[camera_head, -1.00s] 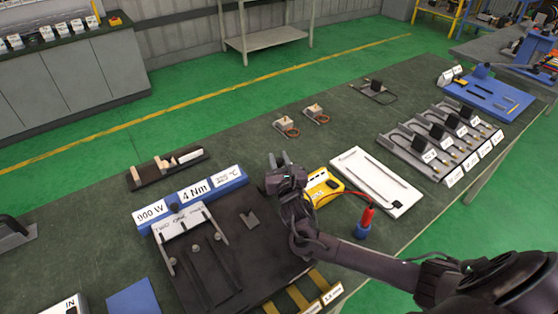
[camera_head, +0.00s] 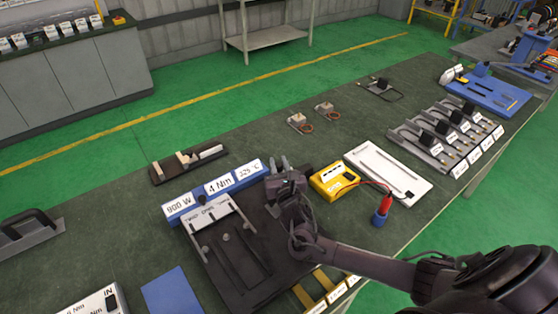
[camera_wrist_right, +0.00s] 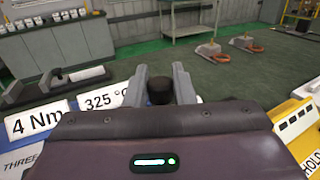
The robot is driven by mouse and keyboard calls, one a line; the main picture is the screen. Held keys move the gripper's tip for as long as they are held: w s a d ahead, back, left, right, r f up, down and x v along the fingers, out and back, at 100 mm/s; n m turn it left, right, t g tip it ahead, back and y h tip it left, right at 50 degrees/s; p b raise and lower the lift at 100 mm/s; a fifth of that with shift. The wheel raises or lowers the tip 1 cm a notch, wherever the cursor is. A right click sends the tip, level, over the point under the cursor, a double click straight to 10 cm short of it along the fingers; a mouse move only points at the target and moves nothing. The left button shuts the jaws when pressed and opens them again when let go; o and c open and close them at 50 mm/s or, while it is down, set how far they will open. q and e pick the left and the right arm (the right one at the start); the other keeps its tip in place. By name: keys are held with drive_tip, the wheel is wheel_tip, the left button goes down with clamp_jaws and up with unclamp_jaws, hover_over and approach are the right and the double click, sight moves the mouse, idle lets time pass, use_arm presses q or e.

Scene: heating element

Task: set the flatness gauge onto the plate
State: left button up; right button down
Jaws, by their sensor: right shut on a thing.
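The dark plate (camera_head: 222,268) lies on the green-topped bench, with a pale lettered strip and two dark bars on it. My right gripper (camera_head: 278,164) is above its back right corner, near the right end of the blue label stand (camera_head: 240,178). In the right wrist view its two grey fingers (camera_wrist_right: 160,85) close around a dark, round-topped knob (camera_wrist_right: 160,91). The rest of this held piece is hidden by the gripper body, so I cannot tell its shape or whether it touches the plate. My left gripper is out of view.
A yellow meter (camera_head: 334,182) with a red lead stands just right of my right gripper, with a white tray (camera_head: 388,176) beyond. A grey piece with a black handle (camera_head: 32,230) lies far left. Brass strips (camera_head: 318,290) lie in front.

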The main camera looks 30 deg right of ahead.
drive_tip(key=shift+a+f+y, duration=0.1)
drive_tip(key=shift+a+y, duration=0.2)
drive_tip(key=shift+d, duration=0.15)
drive_tip(key=c, duration=1.5)
unclamp_jaws()
drive_tip(key=shift+c, duration=0.2)
drive_tip(key=shift+o, duration=1.1)
drive_tip(key=shift+a, duration=0.25)
drive_tip(key=shift+o, duration=0.2)
drive_tip(key=shift+d, duration=0.1)
drive_tip(key=shift+s, duration=0.15)
drive_tip(key=b+v, duration=0.1)
drive_tip(key=v, duration=0.6)
drive_tip(key=shift+s, duration=0.25)
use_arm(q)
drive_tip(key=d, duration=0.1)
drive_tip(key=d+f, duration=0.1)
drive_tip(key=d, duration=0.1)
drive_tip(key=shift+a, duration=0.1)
